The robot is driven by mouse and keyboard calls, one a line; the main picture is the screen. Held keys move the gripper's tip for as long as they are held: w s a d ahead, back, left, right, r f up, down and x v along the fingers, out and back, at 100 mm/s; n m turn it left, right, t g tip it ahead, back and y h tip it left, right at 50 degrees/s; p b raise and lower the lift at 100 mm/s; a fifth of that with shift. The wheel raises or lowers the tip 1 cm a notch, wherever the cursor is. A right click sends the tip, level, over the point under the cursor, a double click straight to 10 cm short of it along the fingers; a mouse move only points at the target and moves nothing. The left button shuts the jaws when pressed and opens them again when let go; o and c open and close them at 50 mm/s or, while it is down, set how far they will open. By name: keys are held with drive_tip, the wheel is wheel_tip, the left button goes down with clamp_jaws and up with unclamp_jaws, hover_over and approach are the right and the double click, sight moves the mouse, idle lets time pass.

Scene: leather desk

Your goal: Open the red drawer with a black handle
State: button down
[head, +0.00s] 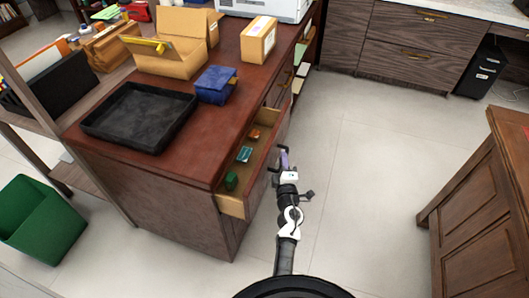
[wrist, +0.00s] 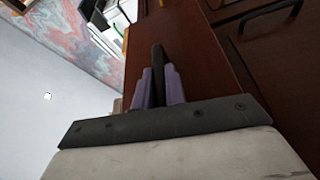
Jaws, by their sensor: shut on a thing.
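The red-brown drawer (head: 275,140) stands pulled out from the side of the desk, its inside showing. A green thing (head: 231,180), a teal thing (head: 244,154) and an orange-brown thing (head: 254,134) lie in it. My gripper (head: 285,160) is at the outer face of the drawer front. In the wrist view, its purple fingers (wrist: 158,85) are shut on the black handle (wrist: 157,62), one on each side of the bar. The fingers hide part of the handle. Another black handle (wrist: 270,15) shows at the upper right of the wrist view.
The desk top (head: 195,125) holds a black tray (head: 140,116), a blue box (head: 216,85) and cardboard boxes (head: 258,40). A green bin (head: 38,220) stands at left. A wooden cabinet (head: 490,190) stands at right. The pale floor (head: 365,150) between is clear.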

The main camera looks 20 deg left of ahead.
drive_tip(key=d+p, duration=0.4)
drive_tip(key=d, duration=1.2)
drive_tip(key=shift+s+d, duration=0.2)
drive_tip(key=shift+d, duration=0.2)
drive_tip(key=shift+r, duration=0.1)
drive_tip(key=c, duration=1.6)
unclamp_jaws()
drive_tip(key=shift+o, duration=0.7)
drive_tip(key=shift+s, duration=0.2)
